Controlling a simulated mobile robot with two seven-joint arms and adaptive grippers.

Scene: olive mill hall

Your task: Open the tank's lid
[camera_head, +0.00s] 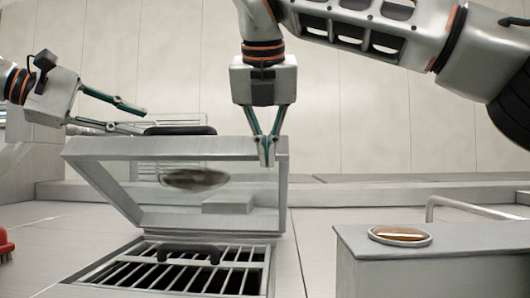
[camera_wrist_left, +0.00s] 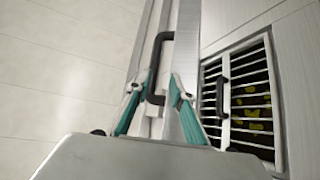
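The tank's lid (camera_head: 112,149) is a pale metal frame with a clear pane, standing raised and tilted above a barred grate (camera_head: 88,277). A black handle (camera_head: 180,131) sits on its upper edge; it also shows in the left wrist view (camera_wrist_left: 158,37). My left gripper (camera_head: 144,121) is open at the handle's left end. In the left wrist view its fingertips (camera_wrist_left: 158,86) are either side of the handle, apart from each other. My right gripper (camera_head: 266,152) points down with its fingertips together in front of the lid's upper right corner; I cannot tell whether they touch it.
The grate has its own black handle (camera_head: 189,253); yellow-green bits show below its bars in the left wrist view (camera_wrist_left: 252,113). A grey block (camera_head: 385,272) with a round, amber-topped dish (camera_head: 401,236) stands at right. A red object (camera_head: 5,245) is at far left.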

